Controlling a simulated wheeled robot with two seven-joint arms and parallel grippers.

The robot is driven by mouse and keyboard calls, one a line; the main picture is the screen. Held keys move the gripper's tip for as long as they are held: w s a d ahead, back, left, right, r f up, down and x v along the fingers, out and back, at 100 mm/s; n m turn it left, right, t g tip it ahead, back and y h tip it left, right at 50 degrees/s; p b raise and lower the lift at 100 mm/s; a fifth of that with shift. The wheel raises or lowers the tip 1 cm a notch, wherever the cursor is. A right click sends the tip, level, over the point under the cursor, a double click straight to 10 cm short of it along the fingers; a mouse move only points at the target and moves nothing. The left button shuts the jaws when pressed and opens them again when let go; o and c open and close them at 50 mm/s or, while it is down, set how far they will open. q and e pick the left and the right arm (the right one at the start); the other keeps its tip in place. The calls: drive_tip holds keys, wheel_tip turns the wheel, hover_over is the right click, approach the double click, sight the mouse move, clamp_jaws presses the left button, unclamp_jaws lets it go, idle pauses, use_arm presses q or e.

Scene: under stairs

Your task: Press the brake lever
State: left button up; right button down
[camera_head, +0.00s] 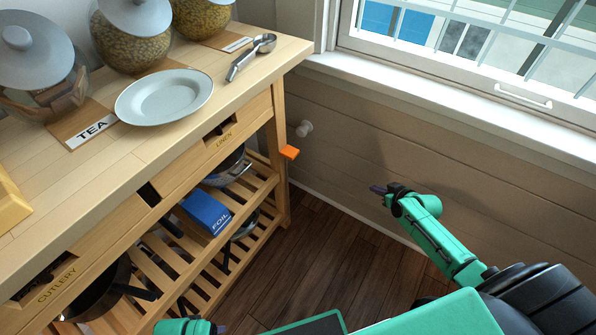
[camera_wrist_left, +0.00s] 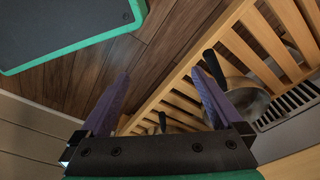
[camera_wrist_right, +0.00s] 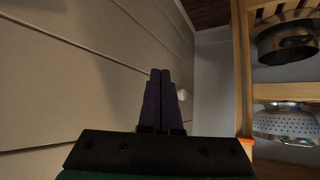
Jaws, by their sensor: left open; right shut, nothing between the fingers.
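The orange brake lever (camera_head: 289,152) sticks out from the right-hand leg of the wooden kitchen trolley (camera_head: 276,120), below the worktop. A piece of orange (camera_wrist_right: 246,141) also shows beside the trolley leg at the right of the right wrist view. My right gripper (camera_head: 376,189) is right of the lever and apart from it, in front of the wall. Its purple fingers (camera_wrist_right: 158,75) are together and empty. My left gripper shows only partly at the bottom edge of the head view. In the left wrist view its fingers (camera_wrist_left: 163,80) are spread, with nothing between them.
A white knob (camera_head: 304,128) sits on the wall just behind the lever. A plate (camera_head: 164,96), glass jars (camera_head: 132,40) and measuring spoons (camera_head: 250,57) stand on the worktop. Pans and a blue foil box (camera_head: 206,212) lie on the slatted shelves. Wooden floor (camera_head: 335,240) is clear between trolley and wall.

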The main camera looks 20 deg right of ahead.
drive_tip(key=w+a+r+n+t+y+b, duration=0.2)
drive_tip(key=w+a+r+y+b, duration=0.15)
drive_tip(key=w+r, duration=0.3)
wheel_tip(320, 180, up, 10)
drive_tip(key=n+y+b, duration=0.5)
hover_over(290, 152)
drive_tip(key=s+d, duration=0.2)
drive_tip(key=shift+w+r, duration=0.1)
drive_tip(key=shift+w, duration=0.05)
wheel_tip(290, 152, down, 3)
drive_tip(key=shift+f+b, duration=0.1)
drive_tip(key=shift+b, duration=0.45)
drive_tip(key=shift+f, duration=0.5)
use_arm(q)
wheel_tip(290, 152, up, 7)
drive_tip(key=w+d+t+h, duration=0.1)
drive_tip(key=w+d, duration=0.1)
drive_tip(key=shift+w+d+r, duration=0.15)
drive_tip(key=shift+w+r, duration=0.05)
drive_tip(key=shift+w, duration=0.1)
